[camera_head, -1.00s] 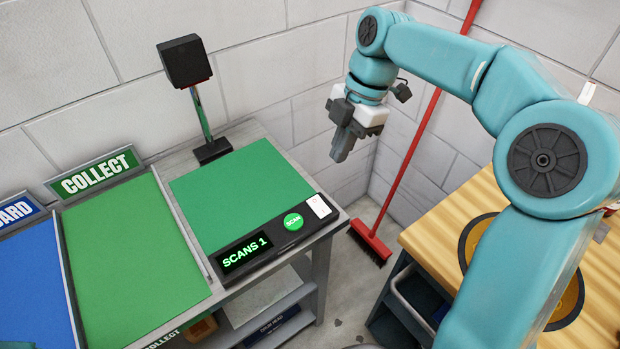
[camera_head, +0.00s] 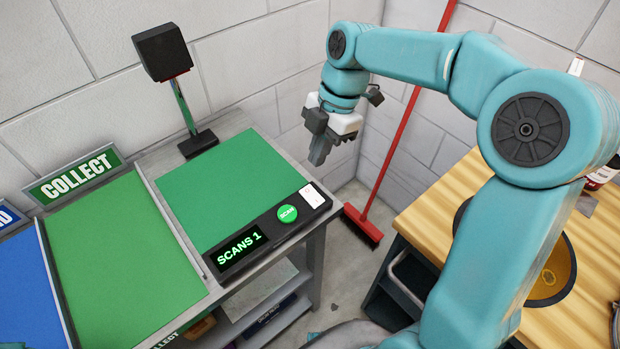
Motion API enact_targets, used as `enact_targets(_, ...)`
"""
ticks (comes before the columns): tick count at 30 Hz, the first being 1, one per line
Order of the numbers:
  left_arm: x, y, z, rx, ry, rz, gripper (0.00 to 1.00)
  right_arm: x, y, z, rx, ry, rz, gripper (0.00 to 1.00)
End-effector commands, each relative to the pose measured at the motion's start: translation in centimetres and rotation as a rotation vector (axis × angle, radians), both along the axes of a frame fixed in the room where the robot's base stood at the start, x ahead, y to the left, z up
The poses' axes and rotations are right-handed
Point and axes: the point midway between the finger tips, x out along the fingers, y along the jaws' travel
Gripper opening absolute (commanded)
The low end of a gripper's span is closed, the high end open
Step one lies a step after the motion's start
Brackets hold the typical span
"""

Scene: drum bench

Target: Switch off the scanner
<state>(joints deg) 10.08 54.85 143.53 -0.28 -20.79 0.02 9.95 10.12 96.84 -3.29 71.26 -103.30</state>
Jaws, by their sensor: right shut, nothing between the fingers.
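The scanner has a green pad (camera_head: 228,190), a black scan head on a post (camera_head: 163,53) and a black front panel. Its lit display (camera_head: 240,248) reads "SCANS 1". A round green SCAN button (camera_head: 287,214) sits right of the display. A white rocker-like switch (camera_head: 311,195) is at the panel's right end; its position is too small to tell. My right gripper (camera_head: 318,156) is shut and empty, pointing down in the air beyond the panel's right end, apart from the switch. My left gripper is out of view.
A green COLLECT tray (camera_head: 120,255) and a blue tray (camera_head: 30,290) lie left of the scanner. A red broom (camera_head: 405,130) leans on the wall behind my right arm. A wooden bench (camera_head: 425,220) with a dark round thing stands at right. Floor shows between the benches.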

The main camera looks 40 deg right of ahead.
Motion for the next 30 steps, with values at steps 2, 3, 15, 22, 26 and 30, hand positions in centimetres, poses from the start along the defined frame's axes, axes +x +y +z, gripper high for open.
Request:
enact_targets(2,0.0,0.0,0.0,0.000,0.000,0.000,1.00,0.0,0.6,-1.9,0.001,0.007,0.002,0.00)
enact_targets(3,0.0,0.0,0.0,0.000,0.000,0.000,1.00,0.0,0.8,-2.7,0.001,0.007,0.002,0.00)
enact_targets(15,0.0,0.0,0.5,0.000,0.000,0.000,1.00,0.8,1.5,-8.3,0.000,0.002,0.000,0.00)
enact_targets(22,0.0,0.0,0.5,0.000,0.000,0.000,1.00,0.9,1.5,-8.8,0.000,0.000,0.000,0.00)
enact_targets(26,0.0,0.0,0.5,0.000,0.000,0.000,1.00,0.9,1.5,-8.7,0.000,0.000,0.000,0.00)
enact_targets(30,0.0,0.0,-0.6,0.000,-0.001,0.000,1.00,1.0,1.5,-9.7,0.000,0.001,0.000,0.00)
